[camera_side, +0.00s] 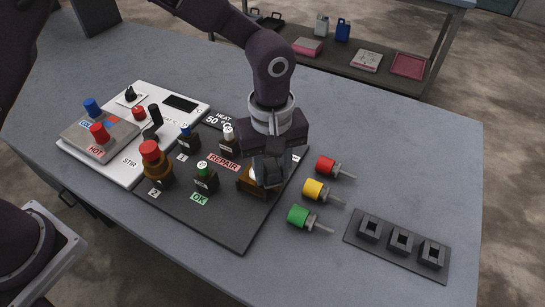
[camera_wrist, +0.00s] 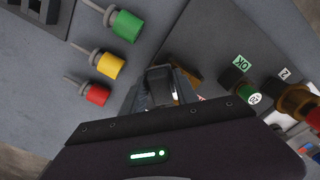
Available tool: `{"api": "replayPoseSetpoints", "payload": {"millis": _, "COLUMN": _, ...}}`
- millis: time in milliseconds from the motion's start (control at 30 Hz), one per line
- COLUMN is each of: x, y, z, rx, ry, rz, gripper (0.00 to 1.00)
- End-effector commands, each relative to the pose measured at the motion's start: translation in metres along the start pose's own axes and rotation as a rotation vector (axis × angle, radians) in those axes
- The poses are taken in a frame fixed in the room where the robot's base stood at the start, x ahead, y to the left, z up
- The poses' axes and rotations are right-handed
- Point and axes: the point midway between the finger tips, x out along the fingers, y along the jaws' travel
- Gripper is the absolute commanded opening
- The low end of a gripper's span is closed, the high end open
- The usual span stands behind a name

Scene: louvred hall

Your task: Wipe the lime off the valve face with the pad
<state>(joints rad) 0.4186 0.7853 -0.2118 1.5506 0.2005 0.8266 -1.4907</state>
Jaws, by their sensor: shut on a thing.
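My gripper (camera_side: 265,178) points down at the right part of the dark board and is shut on the pad, which its fingers mostly hide. In the wrist view the gripper (camera_wrist: 161,92) shows a dark grey block between its fingers. A brass-brown valve block (camera_side: 246,186) lies right beneath and beside the fingertips, and part of it shows in the wrist view (camera_wrist: 190,78). A small pale patch shows on it beside the fingers. I cannot tell whether this is lime, or whether the pad touches the face.
Red (camera_side: 325,166), yellow (camera_side: 313,189) and green (camera_side: 298,215) plugs lie right of the dark board (camera_side: 228,228). A socket strip (camera_side: 353,237) is farther right. Small valves, including a red-topped one (camera_side: 150,152), and a white control panel (camera_side: 186,120) stand left.

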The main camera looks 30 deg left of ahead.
Motion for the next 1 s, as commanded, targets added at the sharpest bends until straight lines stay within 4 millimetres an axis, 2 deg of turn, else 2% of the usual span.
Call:
{"api": "replayPoseSetpoints", "payload": {"millis": 633, "x": 0.0, "y": -0.042, "z": -0.043, "rx": -0.002, "ry": 0.001, "rz": -0.001, "gripper": 0.0}}
{"api": "replayPoseSetpoints", "payload": {"millis": 1000, "x": 0.0, "y": -0.017, "z": -0.017, "rx": 0.001, "ry": 0.002, "rz": -0.002, "gripper": 0.0}}
